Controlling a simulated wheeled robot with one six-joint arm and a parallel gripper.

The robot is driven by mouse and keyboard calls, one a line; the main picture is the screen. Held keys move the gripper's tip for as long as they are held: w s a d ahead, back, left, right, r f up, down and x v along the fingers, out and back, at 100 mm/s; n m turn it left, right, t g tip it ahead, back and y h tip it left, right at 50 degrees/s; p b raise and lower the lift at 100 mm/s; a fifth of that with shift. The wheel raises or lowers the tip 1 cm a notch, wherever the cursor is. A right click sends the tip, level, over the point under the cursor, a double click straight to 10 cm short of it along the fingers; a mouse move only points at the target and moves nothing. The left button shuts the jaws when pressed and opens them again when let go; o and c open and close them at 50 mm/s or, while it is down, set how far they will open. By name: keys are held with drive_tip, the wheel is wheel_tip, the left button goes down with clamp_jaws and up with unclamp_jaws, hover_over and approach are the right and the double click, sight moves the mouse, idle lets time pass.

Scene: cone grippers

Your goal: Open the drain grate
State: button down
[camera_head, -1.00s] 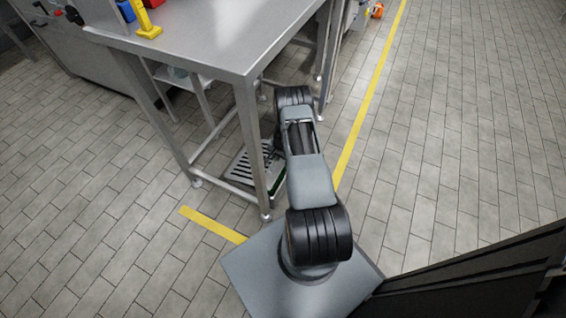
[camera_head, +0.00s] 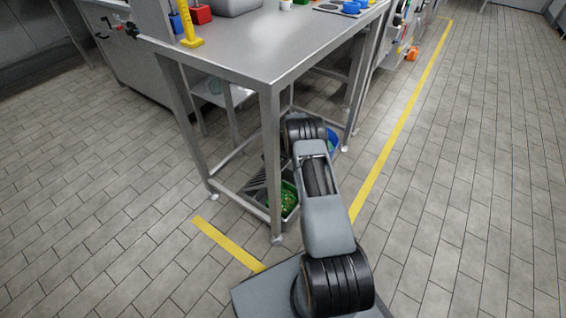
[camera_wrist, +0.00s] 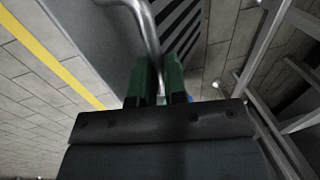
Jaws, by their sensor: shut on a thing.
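The drain grate (camera_head: 259,182), a slatted metal panel, stands tilted up under the metal table in the head view, partly behind a table leg. The drain opening (camera_head: 289,200) beside it shows green bits inside. In the wrist view the grate (camera_wrist: 185,32) shows its dark slots close up, with a bent metal handle (camera_wrist: 147,28) on it. My gripper (camera_wrist: 160,75) has green fingers, shut on the handle.
The metal table (camera_head: 275,62) stands over the drain, its front leg (camera_head: 272,165) close to my arm. A yellow floor line (camera_head: 395,135) runs along the right. A blue thing (camera_head: 333,141) shows behind my arm. The tiled floor to the right is clear.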

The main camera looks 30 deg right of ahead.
drive_tip(key=shift+w+a, duration=0.1)
drive_tip(key=shift+a, duration=0.05)
drive_tip(key=c, duration=1.2)
unclamp_jaws()
drive_tip(key=shift+o, duration=0.2)
drive_tip(key=shift+r, duration=0.15)
drive_tip(key=shift+r, duration=0.35)
wheel_tip(320, 180, up, 11)
drive_tip(key=s+d+p, duration=0.1)
drive_tip(key=s+p, duration=0.1)
drive_tip(key=p, duration=0.2)
drive_tip(key=shift+s+f, duration=0.1)
